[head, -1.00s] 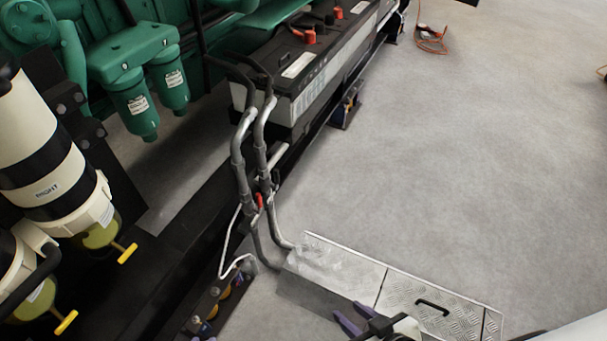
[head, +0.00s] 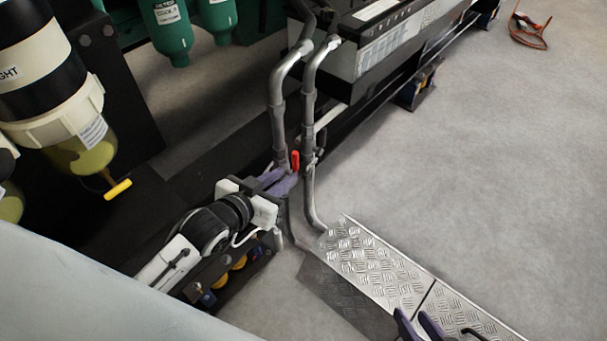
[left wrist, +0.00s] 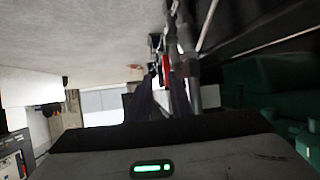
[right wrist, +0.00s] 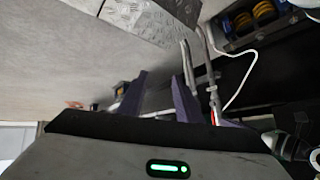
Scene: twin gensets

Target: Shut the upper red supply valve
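A red valve handle (head: 295,160) stands upright at the grey pipes below the battery box; it also shows in the left wrist view (left wrist: 166,68). It is the only red valve handle I can make out, and its valve body is partly hidden. My left gripper (head: 279,181) is at the pipes, just left of and below the handle. In the left wrist view its dark fingers are apart, with the handle appearing between their tips; contact cannot be told. My right gripper (head: 421,324) is open and empty above the tread plate; its spread fingers show in the right wrist view (right wrist: 160,95).
A tread-plate cover (head: 375,270) lies to the right. Yellow-handled filters (head: 85,155) stand left. A low black tray (head: 240,275) lies under my left arm.

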